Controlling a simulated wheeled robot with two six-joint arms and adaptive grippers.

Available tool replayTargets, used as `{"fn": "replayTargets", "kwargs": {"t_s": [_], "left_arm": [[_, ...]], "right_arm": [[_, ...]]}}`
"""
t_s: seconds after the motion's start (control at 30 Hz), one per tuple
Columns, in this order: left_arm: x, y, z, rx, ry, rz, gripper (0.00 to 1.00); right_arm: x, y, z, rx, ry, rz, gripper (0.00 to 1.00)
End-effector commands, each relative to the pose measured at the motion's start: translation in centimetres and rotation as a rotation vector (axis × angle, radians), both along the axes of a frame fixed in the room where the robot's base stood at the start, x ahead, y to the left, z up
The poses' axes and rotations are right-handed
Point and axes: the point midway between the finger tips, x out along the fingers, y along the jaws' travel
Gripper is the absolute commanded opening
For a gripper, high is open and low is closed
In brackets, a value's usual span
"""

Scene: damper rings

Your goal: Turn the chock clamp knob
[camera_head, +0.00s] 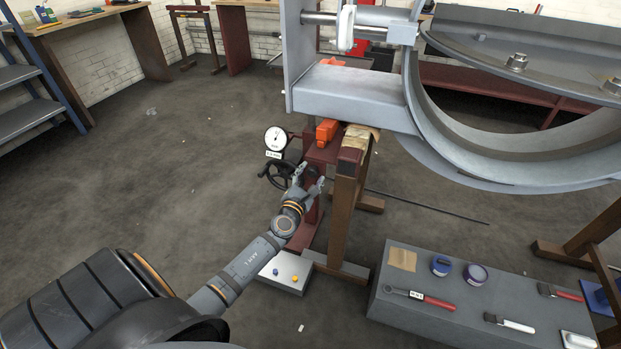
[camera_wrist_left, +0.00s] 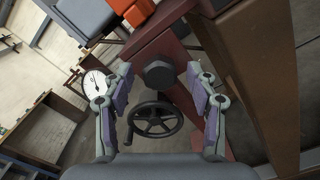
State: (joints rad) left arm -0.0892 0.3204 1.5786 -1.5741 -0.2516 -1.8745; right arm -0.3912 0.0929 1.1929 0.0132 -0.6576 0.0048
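The chock clamp knob, a dark faceted knob (camera_wrist_left: 159,74), sits on the face of a dark red stand (camera_wrist_left: 175,50) in the left wrist view. My left gripper (camera_head: 310,180) is open in front of the red stand in the head view. In the left wrist view its two fingers (camera_wrist_left: 160,84) stand on either side of the knob, with a visible gap on both sides. The knob cannot be made out in the head view. An orange chock (camera_head: 327,131) sits on top of the stand. My right gripper is not in view.
A black handwheel (camera_head: 276,174) and a round gauge (camera_head: 276,138) are close left of my gripper. A wooden trestle leg (camera_head: 343,210) stands close on the right. A large grey ring housing (camera_head: 350,95) is above. A grey bench (camera_head: 400,320) with tools lies at lower right.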

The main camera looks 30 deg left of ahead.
Motion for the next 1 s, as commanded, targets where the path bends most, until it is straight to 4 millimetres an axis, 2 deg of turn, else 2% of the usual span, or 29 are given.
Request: {"fn": "replayTargets", "kwargs": {"t_s": [0.27, 0.8, 1.0], "left_arm": [[0.0, 0.0, 0.0, 0.003, 0.001, 0.0, 0.58], [-1.9, -0.5, 0.0, 0.005, 0.001, 0.0, 0.58], [-1.9, -0.5, 0.0, 0.005, 0.001, 0.0, 0.58]], "right_arm": [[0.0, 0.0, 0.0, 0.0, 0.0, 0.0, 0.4], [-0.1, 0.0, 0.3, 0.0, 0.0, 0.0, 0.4], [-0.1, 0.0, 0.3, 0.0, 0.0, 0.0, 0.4]]}}
